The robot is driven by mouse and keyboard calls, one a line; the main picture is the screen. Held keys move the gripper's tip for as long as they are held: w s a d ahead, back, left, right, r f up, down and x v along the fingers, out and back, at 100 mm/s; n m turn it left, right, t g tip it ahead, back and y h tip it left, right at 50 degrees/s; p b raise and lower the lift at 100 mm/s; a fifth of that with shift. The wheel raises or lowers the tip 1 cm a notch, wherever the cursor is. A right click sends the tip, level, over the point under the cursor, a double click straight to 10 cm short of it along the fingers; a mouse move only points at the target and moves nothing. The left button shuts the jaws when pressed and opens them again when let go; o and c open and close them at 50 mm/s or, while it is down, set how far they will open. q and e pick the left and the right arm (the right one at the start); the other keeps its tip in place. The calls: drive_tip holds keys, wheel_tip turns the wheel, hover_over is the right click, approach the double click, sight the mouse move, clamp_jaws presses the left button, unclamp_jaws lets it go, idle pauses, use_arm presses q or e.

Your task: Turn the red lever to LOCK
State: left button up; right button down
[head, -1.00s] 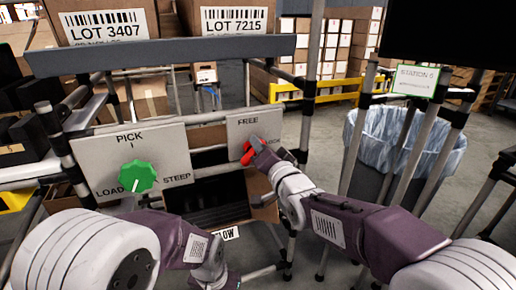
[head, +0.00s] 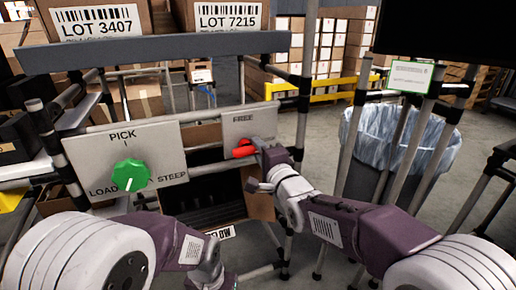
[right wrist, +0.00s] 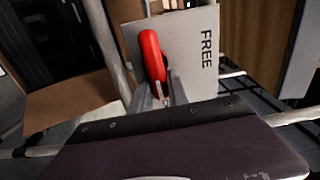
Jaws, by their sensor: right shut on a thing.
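The red lever (head: 243,150) is on a grey panel (head: 236,128) marked FREE at its top. It lies roughly level in the head view, partly hidden by my right gripper (head: 259,154). In the right wrist view the red lever (right wrist: 152,52) stands between the fingers of my right gripper (right wrist: 163,88), which is shut on it. The LOCK label is hidden behind the gripper. My left gripper (head: 224,281) is low at the bottom edge of the head view, mostly cut off; its jaws cannot be made out.
A green knob (head: 131,174) sits on a panel (head: 165,143) marked PICK, LOAD and STEEP, left of the lever panel. A grey beam (head: 160,49) runs above both. A tilted open carton (head: 261,206) is below the lever. A lined bin (head: 398,145) stands right.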

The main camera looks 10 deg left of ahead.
drive_tip(key=shift+f+m, duration=0.1)
drive_tip(key=shift+m, duration=0.2)
drive_tip(key=c, duration=1.3)
unclamp_jaws()
drive_tip(key=p+v, duration=0.2)
drive_tip(key=v, duration=0.7)
